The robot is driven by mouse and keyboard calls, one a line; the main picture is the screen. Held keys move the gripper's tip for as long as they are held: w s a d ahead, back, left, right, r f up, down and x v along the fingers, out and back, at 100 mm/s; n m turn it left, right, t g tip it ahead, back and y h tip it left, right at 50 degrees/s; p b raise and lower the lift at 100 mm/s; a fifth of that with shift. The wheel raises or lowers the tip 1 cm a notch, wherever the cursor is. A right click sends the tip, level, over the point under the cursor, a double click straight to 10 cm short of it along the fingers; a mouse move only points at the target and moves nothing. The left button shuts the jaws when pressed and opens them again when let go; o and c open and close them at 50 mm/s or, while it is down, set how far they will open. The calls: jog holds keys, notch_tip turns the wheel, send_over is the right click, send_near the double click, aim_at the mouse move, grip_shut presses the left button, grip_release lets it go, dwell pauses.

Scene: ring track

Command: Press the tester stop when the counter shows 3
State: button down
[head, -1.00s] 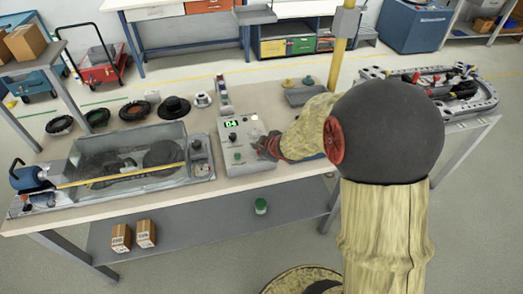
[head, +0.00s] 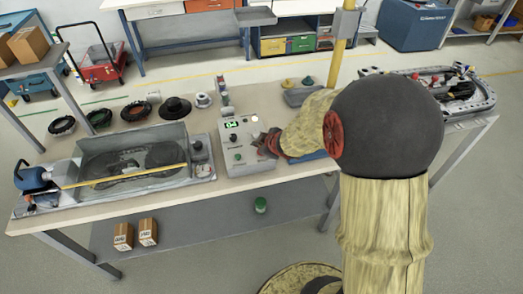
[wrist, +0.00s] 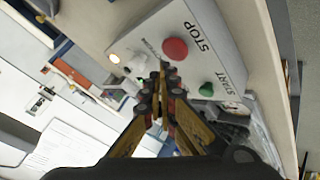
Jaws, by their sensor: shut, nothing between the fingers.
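The grey tester box (head: 247,159) stands on the bench in the head view. Its small green counter display (head: 231,125) is lit, but I cannot read its digits surely. The wrist view shows the red STOP button (wrist: 175,48) and the green START button (wrist: 206,89) on the box face. My gripper (wrist: 163,70) is shut and empty, its tips just beside the STOP button in the picture. I cannot tell whether they touch it. In the head view my gripper (head: 268,144) is at the box's right side, and the STOP button is hidden there.
A clear-walled test rig (head: 130,137) with a yellow bar stands left of the box. Black rings and pulleys (head: 174,108) lie behind it. A grey tray (head: 300,96) and a yellow post (head: 338,55) stand to the right. A white lamp (wrist: 114,58) glows on the box.

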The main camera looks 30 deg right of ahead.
jog(key=shift+r+p, duration=2.25)
jog(key=shift+r, duration=0.2)
jog(key=shift+f, duration=0.15)
jog(key=s+d+f+m+g+h, duration=0.2)
jog(key=s+d+f+m+g, duration=0.15)
jog(key=s, duration=0.25)
jog(key=s+r+m+g+h, duration=0.1)
jog(key=s+r+m+g, duration=0.2)
jog(key=s, duration=0.5)
jog(key=s+a+r+m+t+y, duration=0.1)
jog(key=s+a+r, duration=0.5)
jog(key=a+r, duration=0.3)
jog(key=s+a+r+t+y, duration=0.2)
jog(key=s+a+r, duration=0.5)
jog(key=a+r, duration=0.3)
jog(key=shift+s+r+m+y, duration=0.25)
jog(key=shift+r+m+y, duration=0.1)
jog(key=shift+r, duration=0.2)
